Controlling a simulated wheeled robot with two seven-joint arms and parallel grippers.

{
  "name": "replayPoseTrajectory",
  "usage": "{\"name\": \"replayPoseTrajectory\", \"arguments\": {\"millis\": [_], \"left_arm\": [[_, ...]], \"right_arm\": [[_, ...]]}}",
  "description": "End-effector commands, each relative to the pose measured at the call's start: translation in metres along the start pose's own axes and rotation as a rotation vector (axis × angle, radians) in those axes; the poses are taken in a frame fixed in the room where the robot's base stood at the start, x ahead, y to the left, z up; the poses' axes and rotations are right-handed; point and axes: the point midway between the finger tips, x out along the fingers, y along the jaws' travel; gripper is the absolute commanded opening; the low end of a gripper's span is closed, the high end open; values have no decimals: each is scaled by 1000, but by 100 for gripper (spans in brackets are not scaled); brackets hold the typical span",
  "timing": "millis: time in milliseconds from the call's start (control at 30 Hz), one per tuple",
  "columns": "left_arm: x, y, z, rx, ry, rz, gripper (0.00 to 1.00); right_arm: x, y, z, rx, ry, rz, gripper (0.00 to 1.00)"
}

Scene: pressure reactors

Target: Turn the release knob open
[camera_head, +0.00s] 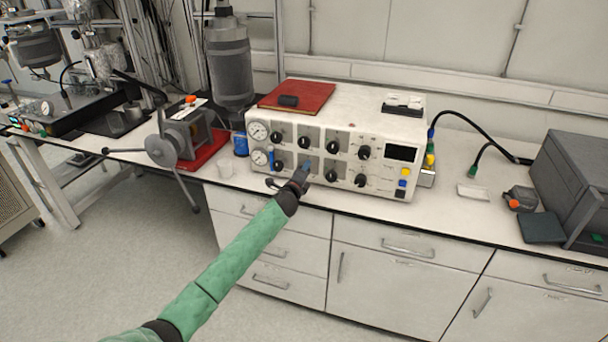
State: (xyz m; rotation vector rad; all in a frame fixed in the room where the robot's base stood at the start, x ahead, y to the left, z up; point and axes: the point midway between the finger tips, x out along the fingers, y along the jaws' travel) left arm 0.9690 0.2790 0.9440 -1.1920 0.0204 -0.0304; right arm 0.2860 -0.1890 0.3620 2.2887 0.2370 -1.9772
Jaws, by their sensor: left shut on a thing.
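The white control box (400,115) stands on the bench with two rows of black knobs and two round gauges at the left of its front panel. My left gripper (305,168) is at the lower row of the panel, shut on a knob there, which it mostly hides. Its green arm reaches up from the lower left. A lower-row knob (331,174) shows just right of the gripper. The knob labels are too small to read, so I cannot tell which is marked release. My right gripper is not in view.
A red plate (297,96) with a small black object lies on the box. A grey reactor vessel (229,65) stands behind left, and a handwheel device (162,150) is further left. A dark grey case (575,185) is at the right. White drawers (268,245) lie below the bench edge.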

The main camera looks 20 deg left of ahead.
Motion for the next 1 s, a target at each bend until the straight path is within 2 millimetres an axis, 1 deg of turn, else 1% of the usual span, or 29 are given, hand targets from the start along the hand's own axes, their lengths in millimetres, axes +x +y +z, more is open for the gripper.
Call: {"name": "replayPoseTrajectory", "arguments": {"millis": [33,600,867,1000], "left_arm": [[0,2,-1,-45,-1,0,17],[0,3,-1,-587,-1,1,17],[0,3,-1,-811,-1,1,17],[0,3,0,-910,-2,1,17]], "right_arm": [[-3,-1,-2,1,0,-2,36],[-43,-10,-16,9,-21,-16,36],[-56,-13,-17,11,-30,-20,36],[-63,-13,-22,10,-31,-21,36]]}}
